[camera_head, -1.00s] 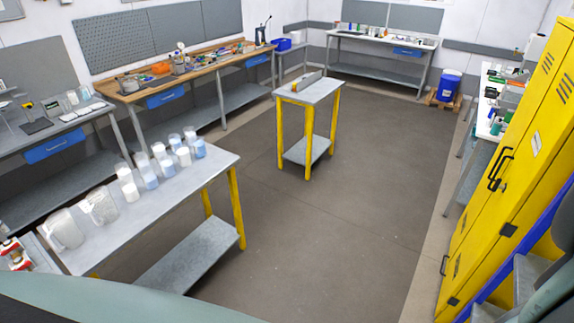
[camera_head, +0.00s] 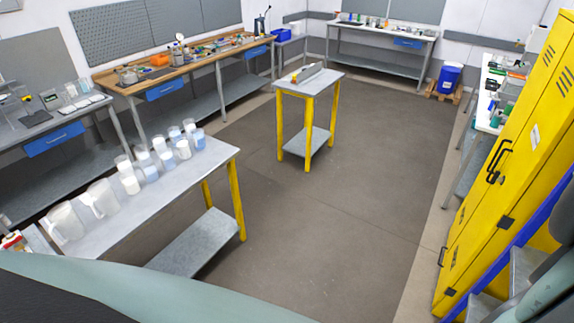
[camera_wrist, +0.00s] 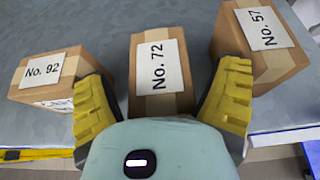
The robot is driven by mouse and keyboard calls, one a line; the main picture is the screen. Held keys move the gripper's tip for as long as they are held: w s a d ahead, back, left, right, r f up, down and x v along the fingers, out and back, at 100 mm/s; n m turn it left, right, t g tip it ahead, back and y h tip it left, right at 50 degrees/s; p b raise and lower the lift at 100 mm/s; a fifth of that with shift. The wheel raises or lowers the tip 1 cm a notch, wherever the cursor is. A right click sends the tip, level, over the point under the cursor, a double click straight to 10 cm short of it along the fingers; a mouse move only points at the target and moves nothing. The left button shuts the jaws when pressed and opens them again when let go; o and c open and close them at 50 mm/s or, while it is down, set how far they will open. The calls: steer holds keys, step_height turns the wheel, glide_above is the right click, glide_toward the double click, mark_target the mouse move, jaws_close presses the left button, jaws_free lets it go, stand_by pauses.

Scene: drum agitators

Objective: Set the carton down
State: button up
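In the wrist view, a brown carton labelled No. 72 (camera_wrist: 160,74) stands on a grey surface (camera_wrist: 105,25). My gripper (camera_wrist: 164,92) has its two yellow fingers spread, one on each side of this carton. A gap shows at the left finger; the right finger is close to the carton's side, and contact there cannot be told. A carton labelled No. 92 (camera_wrist: 45,71) stands to the left and a carton labelled No. 57 (camera_wrist: 262,34) to the right, close to the right finger. My gripper and the cartons are not visible in the head view.
A grey table (camera_head: 212,158) with yellow legs holds several beakers (camera_head: 152,170) and white jugs (camera_head: 104,198). A small table (camera_head: 322,80) stands mid-room. A yellow cabinet (camera_head: 515,165) is at right. The floor (camera_head: 330,220) between is clear.

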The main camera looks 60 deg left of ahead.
steer(key=shift+o, duration=0.3)
steer(key=shift+r, duration=0.15)
steer(key=b+v, duration=0.3)
steer(key=v, duration=0.1)
steer(key=p+v, duration=0.5)
steer(key=v, duration=0.3)
steer(key=shift+w, duration=0.15)
